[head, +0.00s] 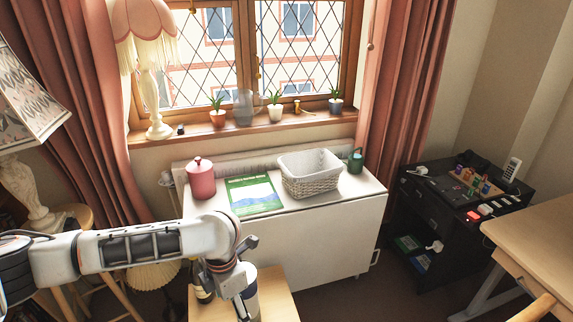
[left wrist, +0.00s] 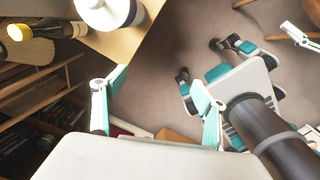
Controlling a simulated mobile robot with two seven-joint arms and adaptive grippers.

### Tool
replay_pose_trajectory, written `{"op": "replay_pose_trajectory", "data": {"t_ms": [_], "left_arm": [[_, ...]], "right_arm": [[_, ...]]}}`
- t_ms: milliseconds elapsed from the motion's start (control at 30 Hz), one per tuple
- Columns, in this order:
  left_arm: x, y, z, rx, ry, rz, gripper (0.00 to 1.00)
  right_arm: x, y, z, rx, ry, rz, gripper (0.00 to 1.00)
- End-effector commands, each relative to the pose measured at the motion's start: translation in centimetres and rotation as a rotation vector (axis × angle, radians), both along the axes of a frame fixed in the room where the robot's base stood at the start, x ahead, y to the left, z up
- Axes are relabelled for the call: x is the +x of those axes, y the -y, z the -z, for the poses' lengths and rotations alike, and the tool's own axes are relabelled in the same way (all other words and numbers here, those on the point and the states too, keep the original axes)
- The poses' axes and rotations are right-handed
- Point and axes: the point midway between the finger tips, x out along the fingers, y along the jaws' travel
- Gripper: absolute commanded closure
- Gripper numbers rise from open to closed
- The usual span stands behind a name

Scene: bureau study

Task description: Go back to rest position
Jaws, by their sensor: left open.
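My left arm reaches in from the left in the head view, and its gripper (head: 243,300) hangs down over a small wooden table (head: 277,300) at the bottom. In the left wrist view its two teal-and-white fingers (left wrist: 158,100) are spread apart with nothing between them. A dark bottle (head: 203,285) and a pale cylindrical container stand on the small table; the gripper partly hides the container in the head view. The container (left wrist: 104,10) and bottle (left wrist: 48,30) show at the upper left in the wrist view. My right gripper is not identifiable in either view.
A white cabinet (head: 310,245) under the window carries a pink canister (head: 200,178), a green book (head: 253,195), a basket (head: 310,173) and a green watering can (head: 356,160). A black cart (head: 408,205) and wooden desk (head: 540,240) stand right. Stools are at left.

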Motion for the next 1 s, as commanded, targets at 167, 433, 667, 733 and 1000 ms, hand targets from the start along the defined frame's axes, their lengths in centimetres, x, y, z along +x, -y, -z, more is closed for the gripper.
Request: {"op": "replay_pose_trajectory", "data": {"t_ms": [167,433,667,733,1000], "left_arm": [[-1.2,2.9,1.3,-0.085,-0.004,-0.116,0.28],[-3.3,9.9,3.4,-0.317,-0.043,-0.481,0.28],[-4.7,16.1,4.0,-0.594,-0.173,-0.990,0.28],[-4.6,17.2,4.0,-0.674,-0.227,-1.162,0.28],[-3.8,16.9,4.9,-0.945,-0.469,-1.838,0.28]], "right_arm": [[0.3,0.0,-0.3,0.001,0.008,0.000,0.45],[0.9,0.0,-0.8,0.002,0.020,0.001,0.45],[0.4,0.0,-0.5,0.001,0.011,0.001,0.45],[0.4,0.0,-0.4,0.001,0.010,0.001,0.45],[0.2,0.0,-0.2,0.000,0.005,0.001,0.45]]}}
